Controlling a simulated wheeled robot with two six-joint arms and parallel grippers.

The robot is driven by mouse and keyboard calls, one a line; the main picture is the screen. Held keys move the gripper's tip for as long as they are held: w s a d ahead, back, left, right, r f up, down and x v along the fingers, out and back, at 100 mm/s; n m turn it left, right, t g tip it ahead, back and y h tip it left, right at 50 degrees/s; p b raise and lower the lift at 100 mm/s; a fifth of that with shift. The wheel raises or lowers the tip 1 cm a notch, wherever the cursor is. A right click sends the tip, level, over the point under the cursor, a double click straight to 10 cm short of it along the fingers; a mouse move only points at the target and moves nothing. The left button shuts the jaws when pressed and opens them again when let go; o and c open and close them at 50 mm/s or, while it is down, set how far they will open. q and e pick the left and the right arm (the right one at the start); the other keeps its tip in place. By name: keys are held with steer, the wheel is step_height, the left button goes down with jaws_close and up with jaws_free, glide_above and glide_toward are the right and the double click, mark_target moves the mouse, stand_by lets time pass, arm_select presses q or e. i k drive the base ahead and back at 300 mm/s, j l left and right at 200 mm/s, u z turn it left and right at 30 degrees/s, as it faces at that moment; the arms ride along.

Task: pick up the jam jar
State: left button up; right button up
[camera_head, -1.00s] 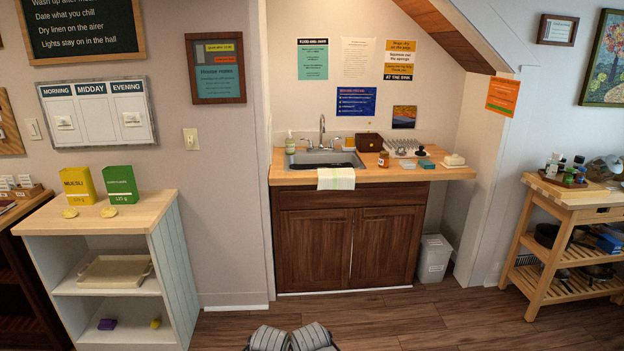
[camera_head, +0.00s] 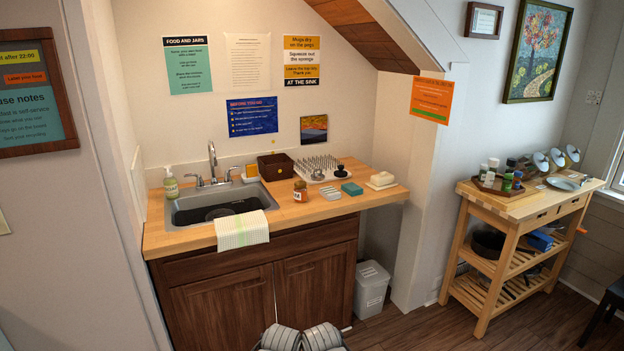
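The jam jar (camera_head: 300,191) is small, with orange-brown contents and a pale label. It stands upright on the wooden counter (camera_head: 376,203), just right of the sink and near the front. Neither of my grippers can be made out. Only grey ribbed parts of my own body show at the bottom edge, well short of the counter.
The sink (camera_head: 222,205) has a striped towel (camera_head: 242,231) over the front edge. Behind the jar are a brown box (camera_head: 275,167) and a pegged drying rack (camera_head: 318,168). A clear dish (camera_head: 330,193) and teal block (camera_head: 352,189) lie to its right. A bin (camera_head: 371,287) stands below.

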mark_target(300, 189)
steer(key=i+l+z, duration=0.1)
steer(key=i+z, duration=0.15)
steer(key=i, duration=0.25)
steer(key=i+z, duration=0.25)
steer(key=i, duration=0.3)
steer(key=i+l+u, duration=0.3)
steer(key=i, duration=0.3)
steer(key=i+l+u, duration=0.25)
steer(key=i+l, duration=0.25)
steer(key=i, duration=0.05)
